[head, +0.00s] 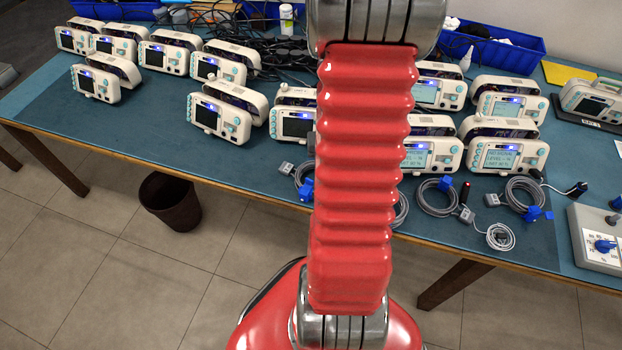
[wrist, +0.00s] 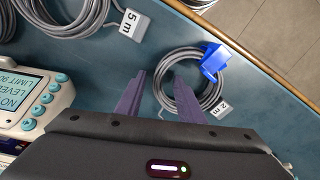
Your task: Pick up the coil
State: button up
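In the wrist view a grey cable coil (wrist: 215,99) lies on the blue table top, with a blue clip on its upper right and a "2 m" tag at its lower right. My gripper (wrist: 160,76) is open and empty. Its left fingertip appears just outside the coil's left side, and its right fingertip overlaps the ring's inside. I cannot tell its height above the coil. In the head view my gripper is hidden behind my red arm. Several coils show there, including one (head: 420,201) right of my arm; I cannot tell which is under the gripper.
Another coil (wrist: 75,29) with a "5 m" tag lies upper left in the wrist view. A monitor (wrist: 30,100) stands close at left. The table's front edge (wrist: 250,60) runs past the coil. Rows of monitors (head: 215,110) and a grey dial box (head: 600,240) occupy the table.

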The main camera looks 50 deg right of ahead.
grip_shut()
dwell(0.5)
